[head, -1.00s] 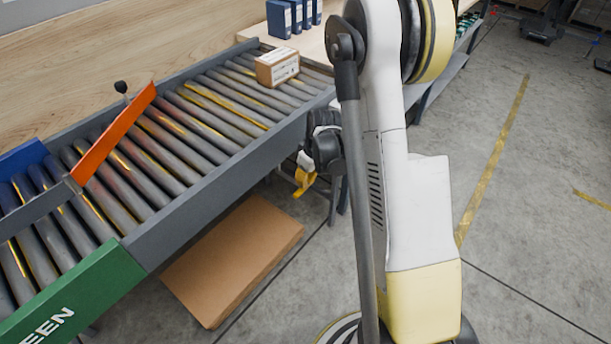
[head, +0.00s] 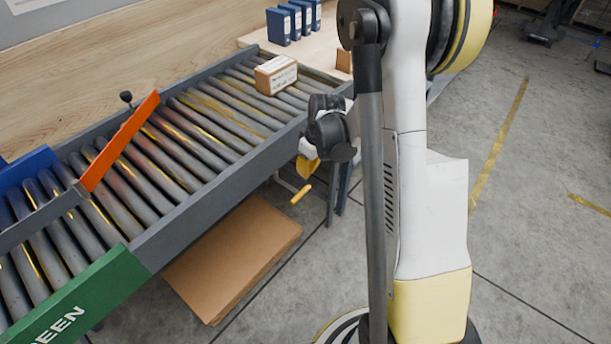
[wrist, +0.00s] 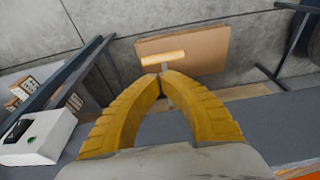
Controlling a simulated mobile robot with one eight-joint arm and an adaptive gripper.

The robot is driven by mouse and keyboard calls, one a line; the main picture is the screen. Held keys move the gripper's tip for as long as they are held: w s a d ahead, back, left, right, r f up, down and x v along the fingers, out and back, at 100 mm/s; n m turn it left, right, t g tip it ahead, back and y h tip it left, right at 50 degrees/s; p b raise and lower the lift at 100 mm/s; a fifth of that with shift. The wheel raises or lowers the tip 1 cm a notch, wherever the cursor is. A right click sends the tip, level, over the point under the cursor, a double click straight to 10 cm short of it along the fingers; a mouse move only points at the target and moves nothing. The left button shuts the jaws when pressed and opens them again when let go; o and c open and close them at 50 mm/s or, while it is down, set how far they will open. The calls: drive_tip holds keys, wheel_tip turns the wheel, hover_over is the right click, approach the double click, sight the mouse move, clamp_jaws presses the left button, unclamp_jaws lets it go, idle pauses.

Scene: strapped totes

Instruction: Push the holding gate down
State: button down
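The orange holding gate (head: 120,141) slants up across the roller conveyor (head: 187,208) at the left of the head view. A black knob (head: 126,96) stands just behind it. My gripper (head: 306,168) hangs beside the conveyor's near side rail, well to the right of the gate and apart from it. In the wrist view its yellow fingers (wrist: 160,77) come together at the tips on a thin stem. The stem carries a short yellow crossbar (wrist: 163,59), also visible below the gripper in the head view (head: 300,194). The finger contact itself is small and hard to see.
A cardboard box (head: 276,75) sits on the far rollers. Blue binders (head: 290,22) stand on the bench behind. A green panel (head: 85,299) borders the conveyor's near end. A flat brown cardboard piece (head: 235,258) lies beneath. Floor to the right is open.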

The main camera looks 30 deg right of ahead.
drive_tip(key=shift+p+v, duration=0.55)
drive_tip(key=shift+v, duration=1.35)
drive_tip(key=s+a+r+m+t, duration=0.1)
drive_tip(key=s+a+r, duration=0.2)
drive_tip(key=a+r, duration=0.3)
drive_tip(key=s+a+r+m+t, duration=0.1)
drive_tip(key=s+a+r, duration=0.25)
drive_tip(key=r, duration=0.55)
drive_tip(key=s+a+r+m+t, duration=0.1)
drive_tip(key=s+a+r, duration=0.1)
drive_tip(key=s, duration=0.3)
drive_tip(key=s+a+r+m+t, duration=0.1)
drive_tip(key=s+a+r, duration=0.1)
drive_tip(key=s+a, duration=0.2)
drive_tip(key=shift+s+r+t+h, duration=0.2)
drive_tip(key=shift+s+t+h, duration=0.2)
drive_tip(key=shift+s, duration=0.55)
